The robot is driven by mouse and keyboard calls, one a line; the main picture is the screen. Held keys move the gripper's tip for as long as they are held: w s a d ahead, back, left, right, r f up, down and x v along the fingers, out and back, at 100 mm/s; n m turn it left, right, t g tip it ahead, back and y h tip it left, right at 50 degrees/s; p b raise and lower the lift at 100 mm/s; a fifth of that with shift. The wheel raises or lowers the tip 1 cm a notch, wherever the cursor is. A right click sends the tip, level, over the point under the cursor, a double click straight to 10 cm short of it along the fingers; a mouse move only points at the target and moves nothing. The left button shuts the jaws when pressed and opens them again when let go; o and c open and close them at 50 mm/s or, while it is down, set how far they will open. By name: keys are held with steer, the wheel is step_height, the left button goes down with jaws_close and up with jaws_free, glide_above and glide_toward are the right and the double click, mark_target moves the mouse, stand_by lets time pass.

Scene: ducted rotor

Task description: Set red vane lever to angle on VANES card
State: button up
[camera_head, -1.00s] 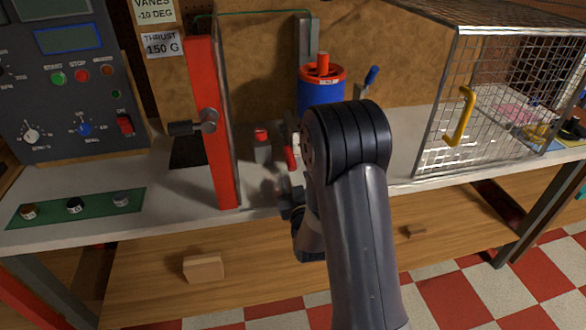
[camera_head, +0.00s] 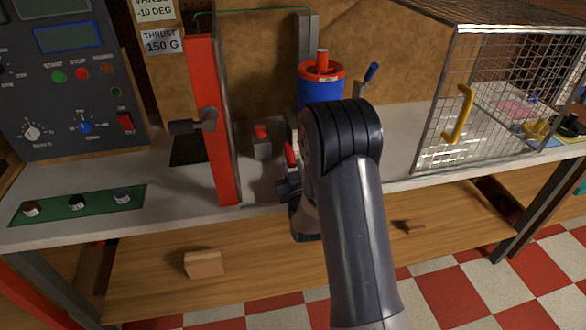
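The VANES card (camera_head: 155,11) at the top left reads -10 DEG. A small red lever-like part (camera_head: 291,155) shows just left of my arm's elbow, below the blue cylinder with a red rim (camera_head: 321,90). I take it for the vane lever; its angle and any scale are hidden by my arm. My gripper (camera_head: 287,187) is low and close to that red part, mostly behind my own arm. Its fingertips cannot be made out, and whether it touches the lever cannot be told.
A red upright post (camera_head: 213,125) with a dark clamp knob stands left of the lever. A small grey block with a red button (camera_head: 261,141) sits between them. A wire cage (camera_head: 500,100) with a yellow handle is at right. A control panel (camera_head: 70,90) is at left.

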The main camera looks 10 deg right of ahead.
mark_target(291, 153)
jaws_close()
steer(key=r+g+p, duration=0.1)
steer(key=r+p, duration=0.1)
steer(key=r, duration=0.1)
steer(key=shift+s+p, duration=0.2)
steer(key=shift+p, duration=0.15)
step_height(291, 153, up, 3)
steer(key=g+p, duration=0.2)
steer(key=p, duration=0.1)
steer(key=shift+s+r+g+p, duration=0.1)
steer(key=shift+r+g+p, duration=0.05)
steer(key=shift+g+p, duration=0.2)
steer(key=shift+w+r, duration=0.2)
steer(key=shift+r, duration=0.85)
steer(key=shift+o, duration=1)
jaws_free()
steer(key=o, duration=0.4)
steer(key=shift+f+g, duration=0.15)
steer(key=shift+g, duration=0.1)
